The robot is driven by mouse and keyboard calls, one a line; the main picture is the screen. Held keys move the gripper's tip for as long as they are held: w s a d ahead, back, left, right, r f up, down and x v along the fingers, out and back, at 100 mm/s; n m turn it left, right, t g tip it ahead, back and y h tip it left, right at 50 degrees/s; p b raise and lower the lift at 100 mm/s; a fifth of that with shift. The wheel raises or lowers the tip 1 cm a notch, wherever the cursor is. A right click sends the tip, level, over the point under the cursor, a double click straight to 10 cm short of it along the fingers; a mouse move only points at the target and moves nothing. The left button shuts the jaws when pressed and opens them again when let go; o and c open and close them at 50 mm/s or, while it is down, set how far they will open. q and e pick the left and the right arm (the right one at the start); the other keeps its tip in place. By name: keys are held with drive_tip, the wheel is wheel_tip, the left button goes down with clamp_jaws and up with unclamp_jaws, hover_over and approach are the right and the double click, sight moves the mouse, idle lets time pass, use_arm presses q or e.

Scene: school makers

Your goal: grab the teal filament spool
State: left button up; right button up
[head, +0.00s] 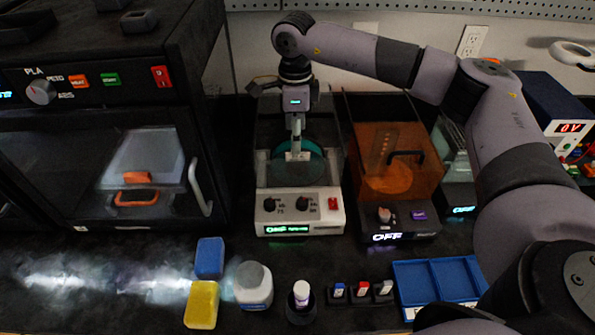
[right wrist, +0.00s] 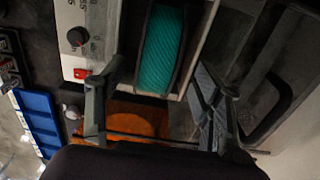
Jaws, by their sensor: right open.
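The teal filament spool (head: 318,167) stands inside a white, open-topped filament dryer (head: 270,226) in the head view. My right gripper (head: 298,150) points down over the dryer, in front of part of the spool. In the right wrist view the spool (right wrist: 163,48) shows its wound teal filament between dark flanges. The right gripper's fingers (right wrist: 156,80) are spread apart, one to each side of the spool's line, with nothing held between them. Whether they touch the spool cannot be told. My left gripper is not in view.
An orange-covered box (head: 400,165) stands right of the dryer, and a black oven-like machine (head: 90,130) stands left. In front lie a blue block (head: 210,257), a yellow block (head: 202,304), a white jar (head: 253,286), a small bottle (head: 301,294) and a blue tray (head: 440,280).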

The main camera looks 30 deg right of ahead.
drive_tip(key=shift+s+f, duration=0.15)
drive_tip(key=shift+f, duration=0.4)
drive_tip(key=shift+f+b, duration=0.2)
drive_tip(key=shift+b, duration=0.15)
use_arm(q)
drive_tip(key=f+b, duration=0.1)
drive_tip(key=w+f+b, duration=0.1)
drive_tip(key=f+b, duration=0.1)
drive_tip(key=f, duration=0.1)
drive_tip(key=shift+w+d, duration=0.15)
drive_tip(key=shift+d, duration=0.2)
use_arm(e)
wheel_tip(320, 180, down, 5)
drive_tip(key=shift+s+d+r, duration=0.1)
drive_tip(key=shift+d+r, duration=0.05)
drive_tip(key=shift+r, duration=0.05)
drive_tip(key=shift+c, duration=0.6)
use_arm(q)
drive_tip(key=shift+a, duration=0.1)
use_arm(e)
clamp_jaws()
